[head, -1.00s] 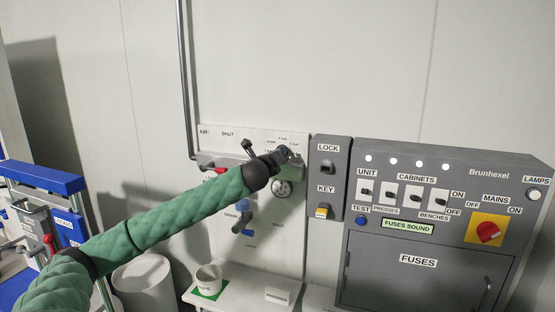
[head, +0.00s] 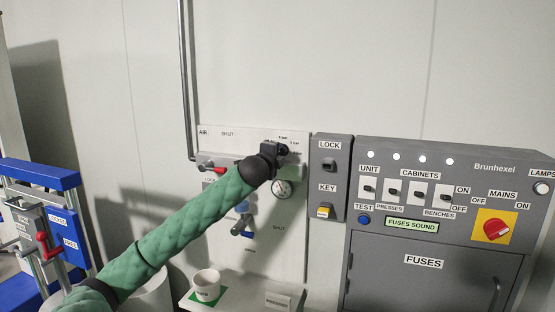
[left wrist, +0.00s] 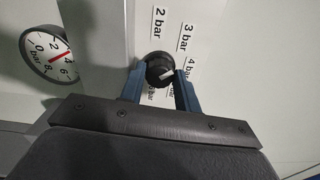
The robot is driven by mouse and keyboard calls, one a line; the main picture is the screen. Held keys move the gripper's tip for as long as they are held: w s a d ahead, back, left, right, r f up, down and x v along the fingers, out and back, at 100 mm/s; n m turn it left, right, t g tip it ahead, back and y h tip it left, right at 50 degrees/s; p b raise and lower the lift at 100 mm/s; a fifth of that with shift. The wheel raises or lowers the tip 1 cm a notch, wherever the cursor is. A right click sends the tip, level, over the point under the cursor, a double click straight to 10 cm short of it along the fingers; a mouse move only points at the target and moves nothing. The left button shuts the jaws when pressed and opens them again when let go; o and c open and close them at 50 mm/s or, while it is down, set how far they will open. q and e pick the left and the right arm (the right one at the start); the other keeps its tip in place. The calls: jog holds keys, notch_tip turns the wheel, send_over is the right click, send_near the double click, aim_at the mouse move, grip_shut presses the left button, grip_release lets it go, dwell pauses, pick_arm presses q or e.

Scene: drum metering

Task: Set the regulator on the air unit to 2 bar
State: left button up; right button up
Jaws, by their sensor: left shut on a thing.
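The air unit (head: 220,145) is a pale wall panel left of the grey boxes in the head view. My left gripper (head: 284,150) is at its upper right, by the bar markings. In the left wrist view, the left gripper (left wrist: 160,85) has its two blue fingers shut on the round black regulator knob (left wrist: 158,62). The knob has a white mark; which marking it points to is unclear. The 2 bar label (left wrist: 160,25) lies above the knob. The round gauge (left wrist: 36,50) has a red needle, whose exact reading I cannot tell; it also shows in the head view (head: 282,189).
A red-handled lever (head: 211,169) and a blue-and-dark valve (head: 242,226) are on the panel near my arm. A lock-and-key box (head: 329,200) and the fuse cabinet (head: 424,235) stand to the right. A white mug (head: 206,284) sits on the shelf below.

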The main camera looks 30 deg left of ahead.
pick_arm(q)
jog(key=n+b, duration=0.2)
jog(key=n, duration=0.4)
jog(key=n+b, duration=0.2)
jog(key=n, duration=0.3)
jog(key=shift+f+n, duration=0.2)
jog(key=shift+n, duration=0.2)
pick_arm(e)
jog(key=w+a+r, duration=0.3)
jog(key=r, duration=0.5)
jog(key=shift+w+a, duration=0.25)
jog(key=shift+w, duration=0.1)
jog(key=shift+w+r, duration=0.15)
jog(key=shift+r, duration=0.1)
jog(key=shift+g, duration=0.3)
pick_arm(q)
jog(key=o, duration=1)
jog(key=shift+c, duration=0.2)
pick_arm(e)
jog(key=shift+f, duration=0.15)
